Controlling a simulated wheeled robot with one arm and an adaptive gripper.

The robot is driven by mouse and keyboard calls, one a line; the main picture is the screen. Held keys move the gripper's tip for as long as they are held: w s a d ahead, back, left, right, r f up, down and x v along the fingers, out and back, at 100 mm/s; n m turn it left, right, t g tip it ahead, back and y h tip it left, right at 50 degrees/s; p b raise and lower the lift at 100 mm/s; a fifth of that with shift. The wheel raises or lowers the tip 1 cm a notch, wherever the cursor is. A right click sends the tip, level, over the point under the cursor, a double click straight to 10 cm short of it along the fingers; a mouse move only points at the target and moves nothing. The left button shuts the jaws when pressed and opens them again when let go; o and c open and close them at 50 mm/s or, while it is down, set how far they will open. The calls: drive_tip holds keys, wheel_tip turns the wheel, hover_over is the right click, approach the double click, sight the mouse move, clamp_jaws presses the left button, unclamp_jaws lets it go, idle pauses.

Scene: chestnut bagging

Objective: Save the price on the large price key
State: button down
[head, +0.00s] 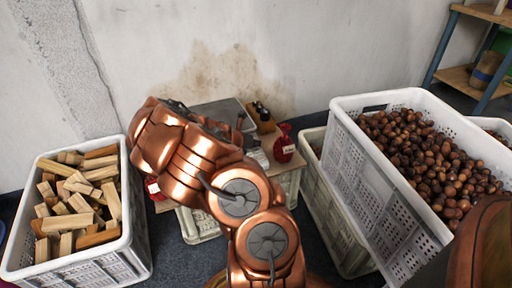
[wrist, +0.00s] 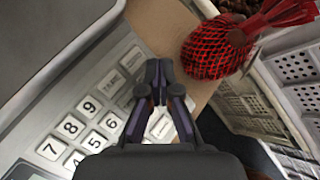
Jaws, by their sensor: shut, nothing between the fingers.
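In the wrist view a scale's keypad shows white number keys (wrist: 70,126) at the left and larger labelled keys (wrist: 131,58) farther up. My gripper (wrist: 158,92) is shut and empty, its fingertips over the right part of the keypad. The fingers hide the keys under them, and I cannot tell whether the tips touch a key. Which key is the large price key cannot be read. In the head view my copper arm hides the gripper and most of the scale; its metal plate (head: 222,113) shows behind the arm.
A red net bag (wrist: 215,52) lies right of the keypad; a red bag also shows in the head view (head: 284,145). A crate of wood blocks (head: 133,262) stands left. A crate of chestnuts (head: 345,110) stands right. Pale crates (head: 203,228) stand below the scale's table.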

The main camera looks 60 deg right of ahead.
drive_tip(key=shift+f, duration=0.15)
idle(0.4)
drive_tip(key=shift+s+a+r+p, duration=0.1)
drive_tip(key=shift+s+r+p, duration=0.05)
drive_tip(key=shift+r+p, duration=0.7)
drive_tip(key=shift+s+a+r+p, duration=0.15)
drive_tip(key=shift+s+r+p, duration=0.05)
drive_tip(key=shift+r+p, duration=0.55)
drive_tip(key=shift+s+a+r+p, duration=0.15)
drive_tip(key=shift+s+r+p, duration=0.1)
drive_tip(key=shift+r+p, duration=0.55)
drive_tip(key=shift+s+a+r+p, duration=0.15)
drive_tip(key=shift+s+r+p, duration=0.05)
drive_tip(key=shift+r+p, duration=0.55)
